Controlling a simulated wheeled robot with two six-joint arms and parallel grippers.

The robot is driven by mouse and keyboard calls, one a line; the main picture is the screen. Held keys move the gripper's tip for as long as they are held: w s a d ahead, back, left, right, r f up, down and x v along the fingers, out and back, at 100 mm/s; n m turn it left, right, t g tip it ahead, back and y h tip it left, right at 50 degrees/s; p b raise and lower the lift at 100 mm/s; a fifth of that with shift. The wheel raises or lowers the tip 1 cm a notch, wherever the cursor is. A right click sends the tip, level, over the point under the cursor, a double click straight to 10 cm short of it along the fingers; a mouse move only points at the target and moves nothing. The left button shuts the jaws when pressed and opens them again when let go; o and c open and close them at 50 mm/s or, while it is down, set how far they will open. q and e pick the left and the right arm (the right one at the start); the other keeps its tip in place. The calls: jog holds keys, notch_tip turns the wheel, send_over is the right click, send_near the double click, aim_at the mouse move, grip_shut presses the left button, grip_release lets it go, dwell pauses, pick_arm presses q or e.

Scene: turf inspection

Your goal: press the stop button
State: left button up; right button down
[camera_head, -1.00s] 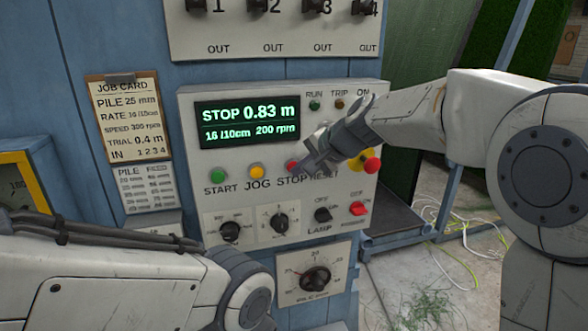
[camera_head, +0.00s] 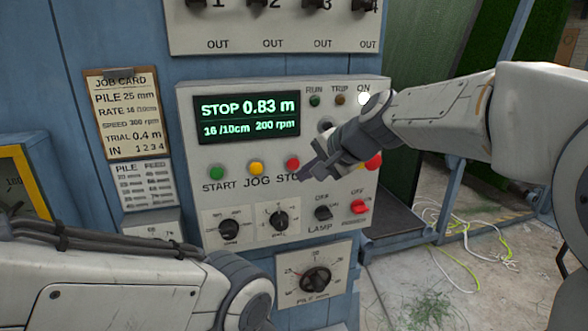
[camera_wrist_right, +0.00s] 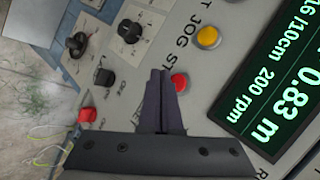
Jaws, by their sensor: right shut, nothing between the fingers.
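The red stop button (camera_head: 292,163) is on the grey control panel (camera_head: 190,115), right of the yellow jog button (camera_head: 256,168) and below the display (camera_head: 247,119), which reads "STOP 0.83 m". My right gripper (camera_head: 306,173) is shut and empty, its tips just right of and slightly below the stop button; it covers part of the STOP label. In the right wrist view the stop button (camera_wrist_right: 180,83) shows beside the shut fingertips (camera_wrist_right: 159,73). I cannot tell how far the tips stand off the panel. My left arm enters at lower left; its gripper is not in view.
A green start button (camera_head: 217,173) is at the row's left. A red emergency knob (camera_head: 374,161) is partly hidden behind my right gripper. Knobs and a red switch (camera_head: 358,207) sit below the row. A white ON lamp (camera_head: 364,99) is lit.

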jog(key=s, duration=0.2)
jog(key=shift+s+d+b, duration=0.3)
jog(key=shift+d+b, duration=0.05)
jog(key=shift+d, duration=0.05)
dwell(0.3)
jog(key=s+a+f+n+g+h+b, duration=0.25)
jog(key=s+f+n+g, duration=0.35)
jog(key=s+f, duration=0.8)
jog(key=s+d+f+n+h, duration=0.1)
jog(key=s+d+f+n, duration=0.1)
jog(key=s, duration=0.3)
jog(key=s+d+f+n+g+h+b, duration=0.1)
jog(key=s+d+f+n, duration=0.1)
jog(key=s+f+n, duration=0.2)
jog(key=s+d+f+n+h, duration=0.1)
jog(key=s+d+f+n, duration=0.1)
jog(key=s+f, duration=0.2)
jog(key=s, duration=0.3)
jog(key=shift+s+n+b, duration=0.2)
jog(key=shift+n+b, duration=0.1)
jog(key=shift+n, duration=0.1)
